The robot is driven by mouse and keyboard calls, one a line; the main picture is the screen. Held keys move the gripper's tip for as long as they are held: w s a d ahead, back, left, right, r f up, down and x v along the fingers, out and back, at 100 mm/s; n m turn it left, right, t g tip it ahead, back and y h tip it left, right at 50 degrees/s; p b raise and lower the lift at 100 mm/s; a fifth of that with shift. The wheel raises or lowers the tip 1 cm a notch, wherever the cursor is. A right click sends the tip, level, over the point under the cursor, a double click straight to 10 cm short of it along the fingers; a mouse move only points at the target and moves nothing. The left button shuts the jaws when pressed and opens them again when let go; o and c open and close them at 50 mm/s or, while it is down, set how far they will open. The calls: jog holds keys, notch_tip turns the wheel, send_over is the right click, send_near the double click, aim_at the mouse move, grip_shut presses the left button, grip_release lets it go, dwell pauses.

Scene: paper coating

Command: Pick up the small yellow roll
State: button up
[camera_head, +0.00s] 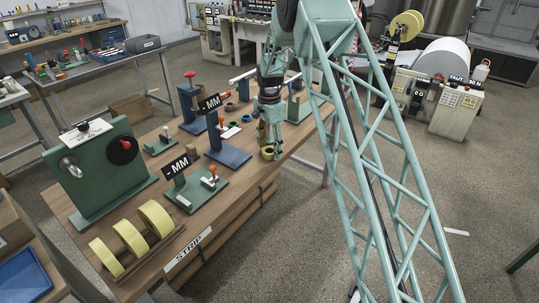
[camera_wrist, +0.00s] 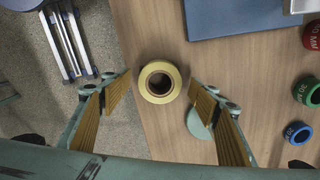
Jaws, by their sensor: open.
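The small yellow roll (camera_wrist: 147,87) lies flat on the wooden table near its edge, with its dark core hole facing up in the wrist view. In the head view the small yellow roll (camera_head: 267,153) shows just below my gripper (camera_head: 269,143). In the wrist view my gripper (camera_wrist: 160,90) is open, with one ribbed finger to the left of the roll and one to the right. Gaps show between the roll and both fingers. Whether the fingertips are down at the roll's height is hard to tell.
A pale green disc (camera_wrist: 198,123) lies beside the roll near the right finger. Green (camera_wrist: 306,91), blue (camera_wrist: 297,133) and red rings lie farther right. A blue plate (camera_wrist: 235,18) is at the top. Larger yellow rolls (camera_head: 157,218) stand at the table's front.

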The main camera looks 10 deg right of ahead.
jog(key=shift+f, duration=0.5)
jog(key=shift+c, duration=0.2)
jog(key=c, duration=0.9)
jog(key=shift+r, duration=0.1)
jog(key=shift+r, duration=1.5)
jog(key=shift+s+r, duration=0.15)
jog(key=shift+r, duration=0.05)
jog(key=s+a, duration=0.1)
jog(key=s, duration=0.4)
jog(key=s+a+r, duration=0.1)
jog(key=s+a, duration=0.1)
jog(key=s, duration=0.3)
jog(key=s+a+p, duration=0.1)
jog(key=s+a, duration=0.1)
jog(key=s, duration=0.3)
jog(key=shift+r, duration=0.2)
